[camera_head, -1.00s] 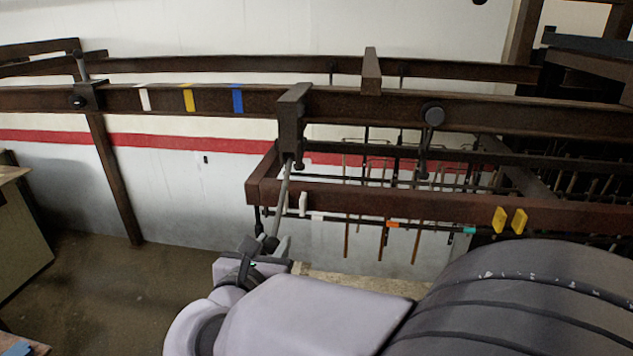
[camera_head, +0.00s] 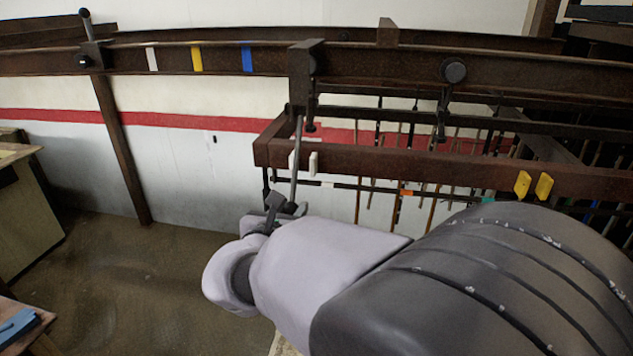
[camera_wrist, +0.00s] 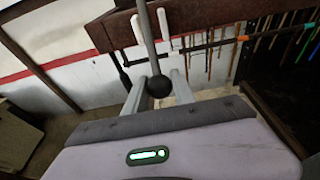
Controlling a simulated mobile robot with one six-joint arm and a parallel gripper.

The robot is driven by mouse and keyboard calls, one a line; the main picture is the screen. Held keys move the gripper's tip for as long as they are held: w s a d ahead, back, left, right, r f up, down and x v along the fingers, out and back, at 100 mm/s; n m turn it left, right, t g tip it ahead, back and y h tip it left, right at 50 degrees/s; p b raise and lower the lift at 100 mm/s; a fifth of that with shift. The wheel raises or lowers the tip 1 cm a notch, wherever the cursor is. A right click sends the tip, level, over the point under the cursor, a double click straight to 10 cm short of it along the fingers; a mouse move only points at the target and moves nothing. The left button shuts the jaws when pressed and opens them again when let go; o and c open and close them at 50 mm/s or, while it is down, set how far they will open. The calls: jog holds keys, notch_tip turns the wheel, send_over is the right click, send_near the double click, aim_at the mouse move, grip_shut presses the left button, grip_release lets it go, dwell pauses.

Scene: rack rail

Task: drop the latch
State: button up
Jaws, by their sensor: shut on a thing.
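A grey rod (camera_head: 296,160) hangs from a dark block (camera_head: 303,72) on the brown rail (camera_head: 380,62), leaning slightly. My gripper (camera_head: 277,208) is at its lower end. In the wrist view, the rod (camera_wrist: 146,38) ends in a black ball knob (camera_wrist: 158,86) between the two fingers of my gripper (camera_wrist: 158,82), which is shut on it. At the rail's left, a bracket carries a short upright handle with a dark knob (camera_head: 85,14). A round black knob (camera_head: 454,71) sits on the rail's right part, with a dark hanging piece (camera_head: 441,112) beside it. I cannot tell which part is the latch.
White, yellow and blue marks (camera_head: 196,59) are on the rail left of the block. A lower brown beam (camera_head: 420,168) with yellow tabs (camera_head: 533,185) runs close behind the rod. Hanging rods fill the right side. Floor (camera_head: 130,265) at left is open.

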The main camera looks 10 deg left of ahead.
jog(key=w+f+b, duration=0.1)
jog(key=w+f, duration=0.1)
jog(key=w, duration=0.1)
jog(key=shift+w+d+b, duration=0.1)
jog(key=shift+d+b, duration=0.05)
jog(key=shift+b, duration=0.25)
jog(key=b+x, duration=0.1)
jog(key=x, duration=0.7)
jog(key=shift+w+r, duration=0.35)
jog(key=shift+w, duration=0.05)
jog(key=o, duration=1.1)
jog(key=s+b, duration=0.2)
jog(key=s, duration=0.5)
jog(key=shift+a+b, duration=0.3)
jog(key=shift+b, duration=0.1)
